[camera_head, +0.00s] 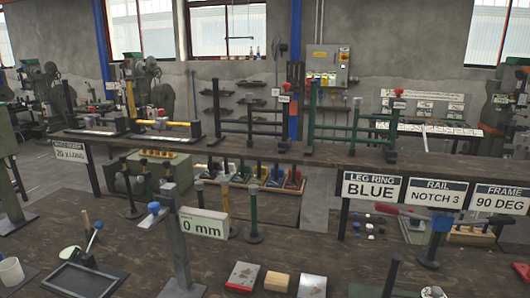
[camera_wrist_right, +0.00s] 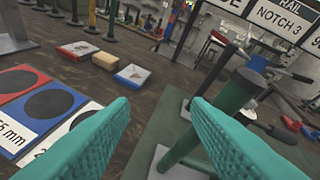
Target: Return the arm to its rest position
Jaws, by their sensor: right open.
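My right gripper (camera_wrist_right: 158,102) shows in the right wrist view as two teal ridged fingers, spread apart with nothing between them. My right gripper does not show in the head view. My left gripper is in neither view.
A grey stand with a "0 mm" display (camera_head: 203,223) rises from the bench. A red-and-white box (camera_head: 243,276), a tan block (camera_head: 276,281) and a grey-topped block (camera_head: 312,286) lie nearby. Coloured pads with dark discs (camera_wrist_right: 48,103) lie left. Signs (camera_head: 372,187) hang from the raised shelf.

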